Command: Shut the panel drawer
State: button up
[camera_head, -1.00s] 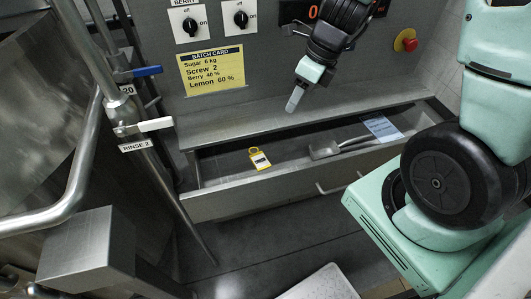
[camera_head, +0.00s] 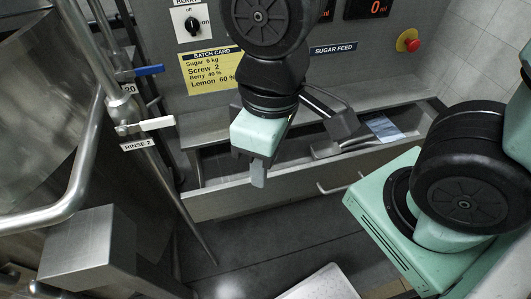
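The panel drawer (camera_head: 290,187) is pulled out from below the steel control panel. Its front face and part of a bar handle (camera_head: 335,184) show, and its inside is open to view. My gripper (camera_head: 257,175) hangs over the front edge of the drawer, left of the handle, in front of the drawer face as far as I can see. Only one grey finger shows clearly, pointing down, so its opening cannot be judged. My arm hides the middle of the drawer and the yellow tag seen there before.
A metal scoop (camera_head: 335,148) and a blue-white card (camera_head: 384,127) lie in the drawer's right part. Pipes with a blue-handled valve (camera_head: 148,70) and a white-handled valve (camera_head: 150,126) stand at left. A red stop button (camera_head: 412,45) is on the panel. Dark floor lies in front.

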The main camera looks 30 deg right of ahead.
aim_at(227, 188)
jog(key=k+j+z, duration=0.25)
jog(key=k, duration=0.15)
jog(key=k+j+z, duration=0.25)
jog(key=k, duration=0.15)
jog(key=l, duration=0.1)
